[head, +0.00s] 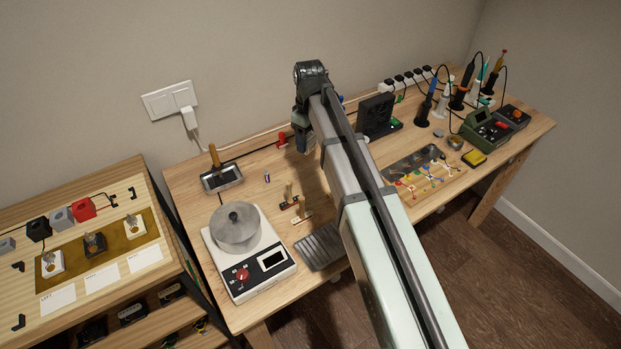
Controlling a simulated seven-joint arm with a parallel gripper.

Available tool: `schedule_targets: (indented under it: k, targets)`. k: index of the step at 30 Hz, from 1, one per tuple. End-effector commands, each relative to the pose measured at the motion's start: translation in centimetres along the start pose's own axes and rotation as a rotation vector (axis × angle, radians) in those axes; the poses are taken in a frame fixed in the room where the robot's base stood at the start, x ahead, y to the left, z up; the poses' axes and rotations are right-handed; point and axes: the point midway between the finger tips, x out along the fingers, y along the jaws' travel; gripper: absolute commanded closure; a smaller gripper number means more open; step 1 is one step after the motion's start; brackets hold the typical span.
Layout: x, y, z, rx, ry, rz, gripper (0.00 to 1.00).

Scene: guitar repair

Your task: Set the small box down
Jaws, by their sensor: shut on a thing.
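My arm reaches from the lower right over the workbench and bends down at its far end. My gripper (301,143) points down near the back middle of the bench, mostly screened by my own arm links. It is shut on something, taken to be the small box. The box itself cannot be made out from this view. Whether it touches the bench top cannot be told.
A wired board (418,172) and soldering tools lie right. Bare wood shows around the small wooden-handled pieces.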

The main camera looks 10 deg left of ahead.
Motion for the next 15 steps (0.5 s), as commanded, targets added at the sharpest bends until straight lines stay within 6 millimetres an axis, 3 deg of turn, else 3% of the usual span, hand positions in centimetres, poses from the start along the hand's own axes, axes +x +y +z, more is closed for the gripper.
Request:
schedule_targets:
  k: [1,3,15]
  targets:
    - [0.23,-1.05,1.43,0.041,-0.003,-0.002,0.68]
    - [0.31,-1.46,1.99,0.108,-0.007,-0.005,0.68]
    - [0.48,-1.44,2.01,0.333,-0.02,-0.01,0.68]
